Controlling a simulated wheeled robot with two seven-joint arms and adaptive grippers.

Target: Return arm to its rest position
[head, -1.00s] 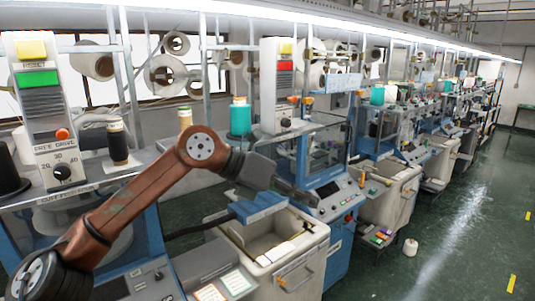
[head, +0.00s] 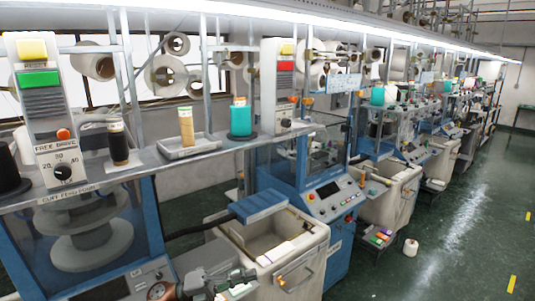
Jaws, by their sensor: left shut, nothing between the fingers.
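My left gripper (head: 244,280) is low at the bottom edge of the head view, in front of the white bin beside the nearest knitting machine. It is shut and empty, with its fingers pointing right. Only the wrist and hand of my left arm show; the rest is below the picture. The gripper covers part of the cards at the machine's foot. My right gripper is not in view.
The white bin (head: 305,262) stands below. A white cone (head: 411,247) lies on the green floor (head: 440,255); the aisle at right is clear.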

